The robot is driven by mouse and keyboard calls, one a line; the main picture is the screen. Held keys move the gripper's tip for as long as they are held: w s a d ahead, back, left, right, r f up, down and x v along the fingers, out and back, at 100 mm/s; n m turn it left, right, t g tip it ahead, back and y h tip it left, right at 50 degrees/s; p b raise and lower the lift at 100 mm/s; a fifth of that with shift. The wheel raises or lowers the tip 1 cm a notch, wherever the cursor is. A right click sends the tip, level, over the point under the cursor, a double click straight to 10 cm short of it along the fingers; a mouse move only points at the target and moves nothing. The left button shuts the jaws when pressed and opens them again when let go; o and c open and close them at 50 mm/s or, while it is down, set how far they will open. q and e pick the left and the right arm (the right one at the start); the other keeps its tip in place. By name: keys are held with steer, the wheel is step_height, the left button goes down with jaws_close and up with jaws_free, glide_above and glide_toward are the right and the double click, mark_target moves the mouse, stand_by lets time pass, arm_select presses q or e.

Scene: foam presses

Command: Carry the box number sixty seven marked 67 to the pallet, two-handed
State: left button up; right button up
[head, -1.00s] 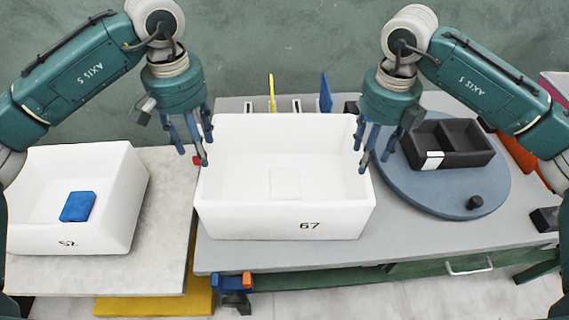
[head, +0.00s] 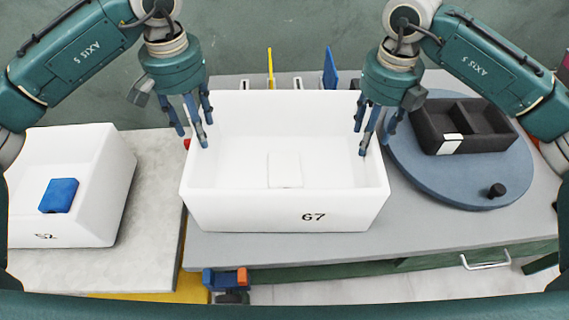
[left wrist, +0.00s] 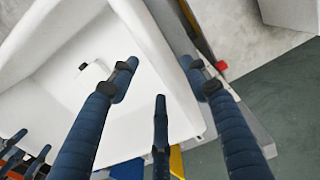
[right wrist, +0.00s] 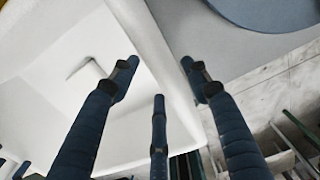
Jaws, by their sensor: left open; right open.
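The white box marked 67 (head: 260,212) stands upright on the grey workbench, its number on the near wall. It looks empty apart from a pale raised patch on its floor. My left gripper (head: 192,135) is open at the box's left wall, and in the left wrist view (left wrist: 160,80) its fingers lie on either side of that wall's rim. My right gripper (head: 375,140) is open at the right wall, and in the right wrist view (right wrist: 160,80) its fingers also straddle the rim. I cannot tell whether the fingers touch the walls. No pallet can be made out clearly.
Another white box (head: 85,215) with a blue block (head: 59,195) inside stands on a pale table at left. A blue round turntable (head: 430,180) with a black divided tray (head: 455,140) sits right of box 67. A yellow surface (head: 150,296) shows low at left.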

mark_target(207, 156)
arm_select(q)
step_height(207, 156, down, 11)
arm_select(e)
step_height(207, 156, down, 11)
steer(key=shift+r, duration=0.1)
arm_select(q)
steer(key=shift+c, duration=0.5)
arm_select(e)
steer(key=shift+c, duration=0.5)
arm_select(q)
jaws_close()
arm_select(e)
jaws_close()
arm_select(q)
steer(key=shift+w+r, duration=0.1)
arm_select(e)
steer(key=shift+w, duration=0.1)
